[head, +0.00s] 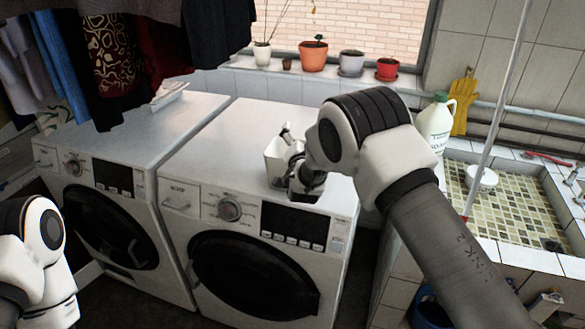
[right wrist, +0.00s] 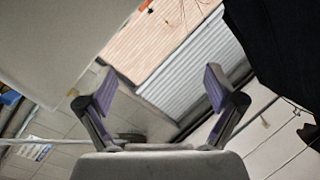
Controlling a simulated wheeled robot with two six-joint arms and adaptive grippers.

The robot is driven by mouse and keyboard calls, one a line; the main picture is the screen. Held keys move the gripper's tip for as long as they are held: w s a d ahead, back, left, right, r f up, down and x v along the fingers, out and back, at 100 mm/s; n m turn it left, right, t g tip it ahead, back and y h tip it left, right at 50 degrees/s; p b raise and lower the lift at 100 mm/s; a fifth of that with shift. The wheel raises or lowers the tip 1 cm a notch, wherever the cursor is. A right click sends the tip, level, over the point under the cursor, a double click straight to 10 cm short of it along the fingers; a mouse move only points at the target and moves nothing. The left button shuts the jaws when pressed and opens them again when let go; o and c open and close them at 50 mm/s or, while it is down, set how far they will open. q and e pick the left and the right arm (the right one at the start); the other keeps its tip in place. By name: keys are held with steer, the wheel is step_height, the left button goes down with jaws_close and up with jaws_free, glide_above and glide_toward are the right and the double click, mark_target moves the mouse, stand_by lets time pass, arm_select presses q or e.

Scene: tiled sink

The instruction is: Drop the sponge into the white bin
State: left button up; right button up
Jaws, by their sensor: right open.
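A small white bin (head: 276,158) stands on top of the right washing machine, partly hidden by my right arm and hand. My right gripper (head: 288,138) is at the bin's right side, close to its rim; I cannot tell whether it touches it. In the right wrist view the right gripper (right wrist: 160,92) has its two fingers spread wide with nothing between them. I cannot make out the sponge in either view. Only a part of my left arm shows at the lower left of the head view; its gripper is not visible.
Two washing machines (head: 186,112) stand side by side. Clothes (head: 118,60) hang at the upper left. Potted plants (head: 314,56) line the windowsill.

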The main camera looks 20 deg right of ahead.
steer(key=v, duration=1.2)
